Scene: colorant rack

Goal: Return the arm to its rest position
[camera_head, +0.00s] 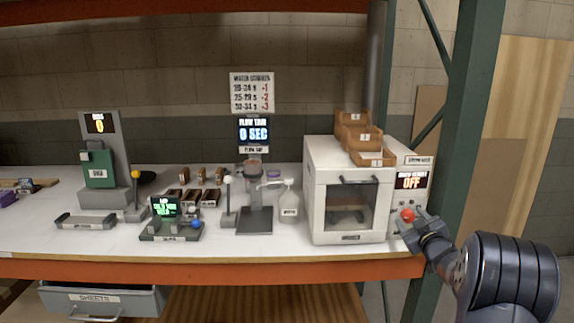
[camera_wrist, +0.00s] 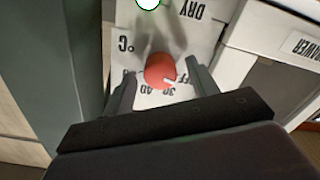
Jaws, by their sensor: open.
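My gripper (camera_head: 418,233) is at the right end of the bench, in front of the white oven-like box (camera_head: 318,190). In the wrist view my gripper (camera_wrist: 164,88) is open, with one finger on each side of a red knob (camera_wrist: 160,71). The head view also shows the red knob (camera_head: 407,215), just beyond the fingers. The knob sits on a light panel with the markings "OFF", "30", "40", "°C" and "DRY". I cannot tell whether the fingers touch it. Above it a display (camera_head: 411,182) reads "OFF".
A green rack post (camera_head: 462,130) stands close to the right of my gripper. The orange shelf beam (camera_head: 220,271) runs along the bench front. Bottle (camera_head: 289,206), stand (camera_head: 254,219) and small console (camera_head: 171,231) are left of the box. Wooden bins (camera_head: 361,139) sit on top of the box.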

